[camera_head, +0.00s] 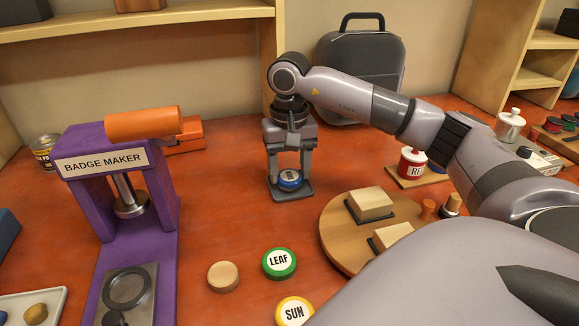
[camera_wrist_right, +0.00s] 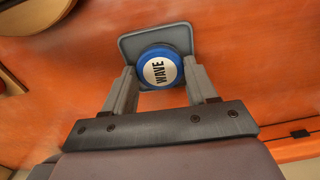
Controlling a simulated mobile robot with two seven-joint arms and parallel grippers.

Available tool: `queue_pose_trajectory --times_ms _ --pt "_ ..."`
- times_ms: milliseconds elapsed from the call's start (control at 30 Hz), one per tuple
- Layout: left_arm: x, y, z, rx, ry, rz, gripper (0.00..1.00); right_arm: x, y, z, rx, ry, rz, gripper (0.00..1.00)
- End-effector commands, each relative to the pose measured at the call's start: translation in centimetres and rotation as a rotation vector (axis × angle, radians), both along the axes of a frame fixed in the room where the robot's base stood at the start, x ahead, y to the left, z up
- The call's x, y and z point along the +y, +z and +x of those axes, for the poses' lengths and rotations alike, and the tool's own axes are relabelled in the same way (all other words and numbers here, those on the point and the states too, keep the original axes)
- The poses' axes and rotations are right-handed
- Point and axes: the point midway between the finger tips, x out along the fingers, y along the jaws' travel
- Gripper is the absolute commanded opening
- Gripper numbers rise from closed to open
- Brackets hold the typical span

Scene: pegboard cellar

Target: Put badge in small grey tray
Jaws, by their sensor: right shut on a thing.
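A blue badge with a white face reading WAVE (camera_wrist_right: 160,68) is between the fingertips of my right gripper (camera_head: 289,176). In the head view the badge (camera_head: 290,182) shows low under the gripper, which points straight down. The small grey tray (camera_head: 294,196) is directly beneath, on the orange-red bench. In the right wrist view the tray's rim (camera_wrist_right: 128,43) shows behind the badge, and the badge lies within its outline. I cannot tell whether the badge touches the tray floor. My left gripper is not in view.
A purple badge maker (camera_head: 165,190) with an orange handle stands left. A green LEAF badge (camera_head: 279,263), a yellow SUN badge (camera_head: 294,311) and a plain wooden disc (camera_head: 223,276) lie in front. A round wooden board (camera_head: 340,241) is right of the tray. A grey case (camera_head: 360,70) stands behind.

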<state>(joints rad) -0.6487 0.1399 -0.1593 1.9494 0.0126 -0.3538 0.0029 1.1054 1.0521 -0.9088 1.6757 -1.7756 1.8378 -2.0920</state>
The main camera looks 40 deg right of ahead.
Motion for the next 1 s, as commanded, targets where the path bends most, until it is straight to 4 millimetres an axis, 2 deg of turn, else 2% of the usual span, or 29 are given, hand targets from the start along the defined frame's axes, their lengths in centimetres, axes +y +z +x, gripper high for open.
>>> queue_pose_trajectory --times_ms 400,433,500,700,733,767,1000 --pt "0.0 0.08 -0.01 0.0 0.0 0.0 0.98 -0.01 0.01 -0.01 0.0 0.0 0.0 0.37" --pt "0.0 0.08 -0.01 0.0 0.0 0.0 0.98 -0.01 0.01 0.0 0.0 0.0 0.0 0.64" --pt "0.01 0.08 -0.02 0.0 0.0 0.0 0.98 -0.01 0.01 -0.01 0.0 0.0 0.0 0.87" --pt "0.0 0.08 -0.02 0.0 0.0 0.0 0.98 0.0 0.01 0.0 0.0 0.0 0.0 0.87" --pt "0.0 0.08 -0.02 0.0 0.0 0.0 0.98 0.0 0.0 0.0 0.0 0.0 0.0 0.9" --pt "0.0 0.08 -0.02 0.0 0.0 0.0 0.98 0.0 0.0 0.0 0.0 0.0 0.0 1.0" --pt "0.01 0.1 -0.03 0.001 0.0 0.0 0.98 0.0 0.04 0.0 0.0 0.0 0.0 1.0"
